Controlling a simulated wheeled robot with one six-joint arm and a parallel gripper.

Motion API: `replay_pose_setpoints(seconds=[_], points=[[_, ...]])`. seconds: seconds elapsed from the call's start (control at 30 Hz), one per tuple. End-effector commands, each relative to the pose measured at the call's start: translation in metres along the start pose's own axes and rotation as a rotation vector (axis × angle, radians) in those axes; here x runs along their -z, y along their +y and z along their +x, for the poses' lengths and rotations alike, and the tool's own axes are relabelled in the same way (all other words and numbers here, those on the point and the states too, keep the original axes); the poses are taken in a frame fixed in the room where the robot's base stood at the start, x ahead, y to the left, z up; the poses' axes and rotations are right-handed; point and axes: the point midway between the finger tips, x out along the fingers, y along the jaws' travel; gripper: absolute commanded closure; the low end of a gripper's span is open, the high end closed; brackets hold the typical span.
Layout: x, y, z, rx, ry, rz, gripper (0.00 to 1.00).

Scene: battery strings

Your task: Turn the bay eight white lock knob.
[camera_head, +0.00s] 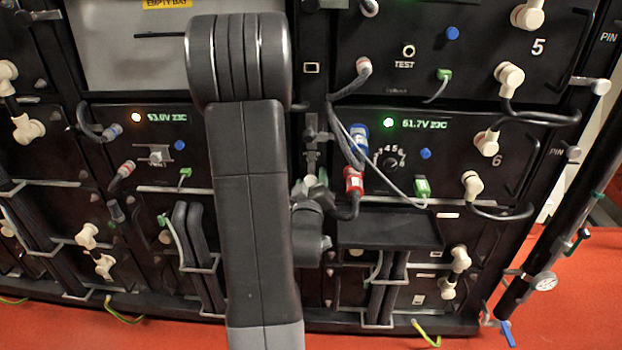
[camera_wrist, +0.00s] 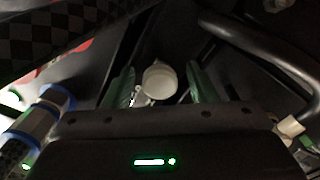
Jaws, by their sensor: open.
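A white round knob (camera_wrist: 160,80) shows in the wrist view, with a small pale metal part beside its lower left. My gripper (camera_wrist: 158,70) is open, with one green finger on each side of the knob. Dark gaps show between the knob and the fingers, so I see no grip on it. No bay number is readable near this knob. In the head view my arm covers the middle of the rack, and I cannot make out the knob or the fingertips clearly.
A blue connector (camera_head: 360,139) and a red connector (camera_head: 354,181) with cables hang close right of my wrist. A black shelf (camera_head: 390,232) juts out below them. In the wrist view, a thick black bar (camera_wrist: 262,52) runs at the right and a blue-banded connector (camera_wrist: 57,98) sits at the left.

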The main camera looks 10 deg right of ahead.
Motion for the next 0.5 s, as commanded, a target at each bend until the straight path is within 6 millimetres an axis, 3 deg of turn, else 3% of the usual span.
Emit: replay_pose_setpoints(seconds=[0.1, 0.33, 0.5], points=[[-0.0001, -0.0001, 0.0001, 0.000, 0.000, 0.000, 0.48], [0.0000, -0.0001, 0.0001, 0.000, 0.000, 0.000, 0.92], [-0.0002, -0.0003, 0.0002, 0.000, 0.000, -0.005, 0.92]])
